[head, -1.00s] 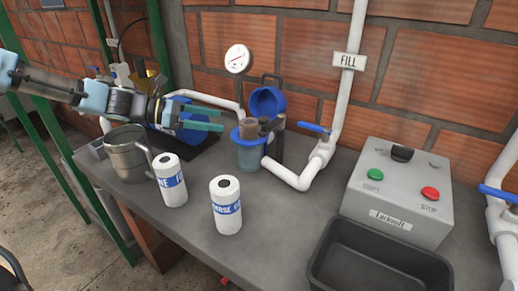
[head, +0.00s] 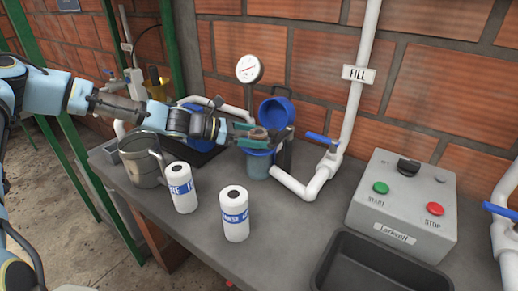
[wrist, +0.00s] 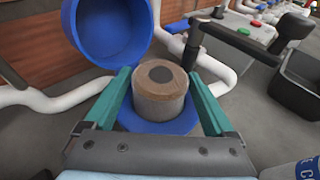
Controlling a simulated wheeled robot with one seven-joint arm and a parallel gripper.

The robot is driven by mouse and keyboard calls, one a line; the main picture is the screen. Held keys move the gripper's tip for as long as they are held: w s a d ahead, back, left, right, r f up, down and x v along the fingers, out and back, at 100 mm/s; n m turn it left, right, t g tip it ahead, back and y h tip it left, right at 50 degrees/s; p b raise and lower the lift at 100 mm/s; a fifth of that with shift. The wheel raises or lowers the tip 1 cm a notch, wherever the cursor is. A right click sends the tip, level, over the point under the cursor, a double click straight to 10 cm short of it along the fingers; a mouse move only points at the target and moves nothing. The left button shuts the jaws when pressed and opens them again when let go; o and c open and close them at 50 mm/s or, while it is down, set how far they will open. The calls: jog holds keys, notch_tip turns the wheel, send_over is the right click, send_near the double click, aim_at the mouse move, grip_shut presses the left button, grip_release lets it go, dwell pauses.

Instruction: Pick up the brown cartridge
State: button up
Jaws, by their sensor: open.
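The brown cartridge (wrist: 159,92) stands upright in the blue-rimmed filter housing (wrist: 185,122), its top sticking out above the rim. In the head view the cartridge (head: 258,133) is partly covered by my gripper (head: 268,137). In the wrist view the green fingers of my gripper (wrist: 158,95) are open, one on each side of the cartridge. A gap shows between the cartridge and the fingers. The housing's clear lower body (head: 258,167) is below. Its blue lid (head: 276,111) is swung open behind.
A black handle (wrist: 235,40) stands close at the right of the housing. Two white cartridges with blue labels (head: 181,190) (head: 235,216) and a metal jug (head: 140,165) stand on the bench. A grey control box (head: 405,205), black tray (head: 375,268) and white pipes (head: 300,187) are at right.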

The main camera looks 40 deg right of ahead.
grip_shut()
dwell(0.8)
